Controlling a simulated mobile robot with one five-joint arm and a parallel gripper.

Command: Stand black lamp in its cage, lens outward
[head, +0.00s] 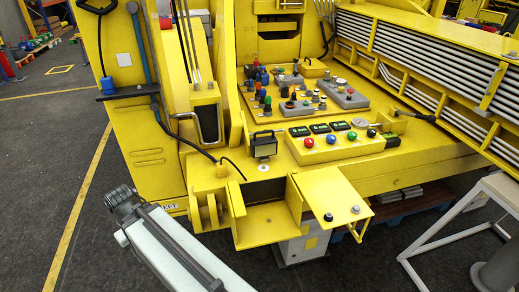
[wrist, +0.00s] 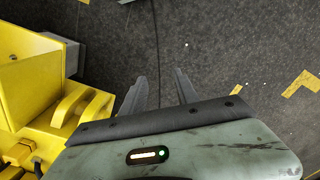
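A small black lamp (head: 263,147) with a top handle stands upright on the yellow machine's front ledge. Its pale face looks toward the front. Just below and in front of it is an open yellow box-like housing (head: 262,232) with a flap to its right, which may be the cage; I cannot tell for sure. My gripper (head: 118,196) is left of the lamp and housing, over the floor and well apart from both. In the wrist view my gripper (wrist: 160,88) has its two dark fingers spread with nothing between them. The lamp is not seen in the wrist view.
A yellow panel with coloured buttons (head: 338,148) lies right of the lamp, with loose knobs and switch boxes behind. A black cable runs left of the lamp. A white-framed stand (head: 440,240) is at right. Dark floor (head: 50,150) is clear at left.

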